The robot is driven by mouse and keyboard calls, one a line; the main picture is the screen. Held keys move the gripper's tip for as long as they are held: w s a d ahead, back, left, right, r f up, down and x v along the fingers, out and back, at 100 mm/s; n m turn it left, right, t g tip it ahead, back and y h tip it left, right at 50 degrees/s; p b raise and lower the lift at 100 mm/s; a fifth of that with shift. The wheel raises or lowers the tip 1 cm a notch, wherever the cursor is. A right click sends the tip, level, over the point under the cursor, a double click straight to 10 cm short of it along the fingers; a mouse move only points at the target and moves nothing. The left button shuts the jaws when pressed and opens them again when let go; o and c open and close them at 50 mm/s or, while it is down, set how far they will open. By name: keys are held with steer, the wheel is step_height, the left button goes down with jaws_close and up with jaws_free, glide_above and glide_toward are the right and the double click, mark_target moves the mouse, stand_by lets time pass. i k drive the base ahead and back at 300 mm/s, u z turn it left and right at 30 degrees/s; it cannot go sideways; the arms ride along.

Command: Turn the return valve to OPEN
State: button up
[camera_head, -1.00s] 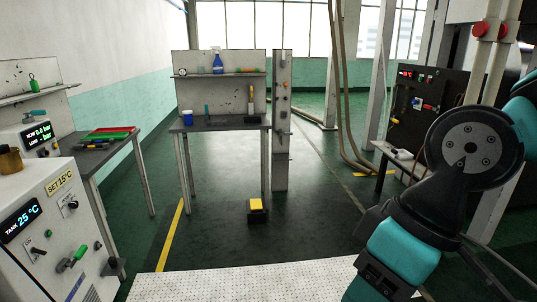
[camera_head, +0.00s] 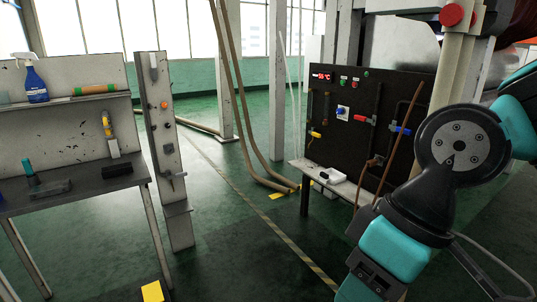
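A dark panel (camera_head: 345,140) stands at the right of the view with pipes and several small valve handles. A yellow handle (camera_head: 314,134) is at its left, a red handle (camera_head: 365,119) near its middle and a blue handle (camera_head: 400,129) at its right. The labels are too small to read, so I cannot tell which one is the return valve or how it is set. My arm stands in front of the panel's right side and hides part of it. My gripper is out of view.
A bench (camera_head: 85,191) with a blue spray bottle (camera_head: 36,84) stands at the left, beside a grey post (camera_head: 167,150). A white ledge (camera_head: 340,186) juts out below the panel. Hoses (camera_head: 247,130) hang to the floor. The middle floor is clear.

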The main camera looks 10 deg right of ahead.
mark_target(364, 119)
steer(key=z, duration=0.35)
steer(key=i, duration=0.8)
steer(key=z, duration=0.3)
steer(key=k, duration=0.45)
steer(key=u, duration=0.55)
steer(key=i, duration=1.65)
steer(key=z, duration=0.4)
